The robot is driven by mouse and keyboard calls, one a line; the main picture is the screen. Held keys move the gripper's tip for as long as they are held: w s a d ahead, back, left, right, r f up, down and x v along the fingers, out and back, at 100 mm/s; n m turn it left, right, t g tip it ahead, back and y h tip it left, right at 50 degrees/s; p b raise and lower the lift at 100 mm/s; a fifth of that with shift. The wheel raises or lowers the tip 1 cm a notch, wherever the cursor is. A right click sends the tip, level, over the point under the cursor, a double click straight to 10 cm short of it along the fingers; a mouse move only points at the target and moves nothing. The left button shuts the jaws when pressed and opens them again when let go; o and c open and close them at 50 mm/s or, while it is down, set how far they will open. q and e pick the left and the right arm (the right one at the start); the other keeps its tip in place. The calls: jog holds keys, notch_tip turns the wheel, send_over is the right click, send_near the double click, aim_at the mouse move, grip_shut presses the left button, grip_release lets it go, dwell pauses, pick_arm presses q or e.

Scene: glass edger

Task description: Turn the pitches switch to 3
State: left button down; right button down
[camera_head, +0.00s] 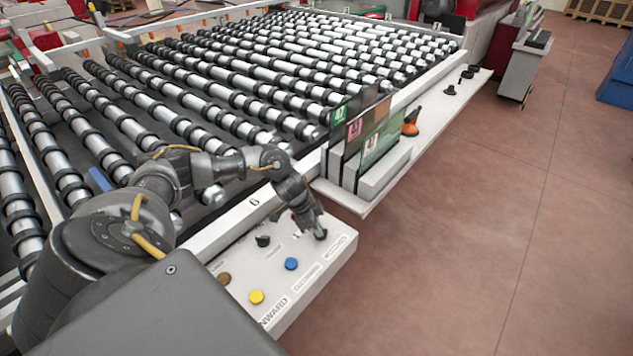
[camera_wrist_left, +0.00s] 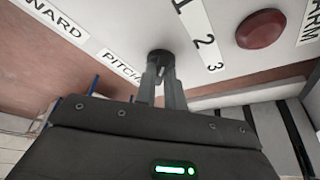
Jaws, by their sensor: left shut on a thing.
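The pitches switch (camera_wrist_left: 158,54) is a small black knob on the white control panel (camera_head: 322,269), beside a label that starts "PITCH". A strip with the numbers 1, 2 and 3 (camera_wrist_left: 200,35) lies to its right in the left wrist view. My left gripper (camera_wrist_left: 161,72) is shut on the knob, with a finger on each side of it. In the head view my left gripper (camera_head: 319,233) reaches down to the panel's right part and mostly hides the knob. I cannot tell which number the knob points to. My right gripper is not in view.
The panel also carries another black knob (camera_head: 262,240), a blue button (camera_head: 291,264), a yellow button (camera_head: 256,296) and a brown button (camera_head: 224,279). A red button (camera_wrist_left: 262,28) is near the number strip. A roller conveyor (camera_head: 240,80) and a glass rack (camera_head: 378,172) stand behind.

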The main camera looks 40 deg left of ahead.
pick_arm(q)
jog(key=m, duration=0.2)
jog(key=m+g+b, duration=0.1)
jog(key=shift+w+a+m+h, duration=0.15)
jog(key=shift+w+m+h, duration=0.15)
jog(key=shift+h, duration=0.1)
jog(key=m+g+b, duration=0.1)
jog(key=m+b, duration=0.1)
jog(key=m, duration=0.1)
jog(key=shift+w+f+m+g, duration=0.1)
jog(key=shift+m+g, duration=0.2)
jog(key=shift+w+m+g+b, duration=0.1)
jog(key=shift+m+g+b, duration=0.2)
jog(key=shift+m, duration=0.6)
jog(key=shift+r+m+g, duration=0.2)
jog(key=shift+m+g, duration=0.2)
jog(key=shift+m, duration=0.5)
jog(key=m, duration=0.1)
jog(key=m+g, duration=0.1)
jog(key=shift+w+m+p, duration=0.2)
jog(key=shift+m+p, duration=0.1)
jog(key=shift+w+m+g+y, duration=0.1)
jog(key=shift+m+g+y, duration=0.45)
jog(key=shift+m, duration=1.45)
jog(key=shift+f, duration=0.1)
jog(key=c, duration=1.5)
grip_release()
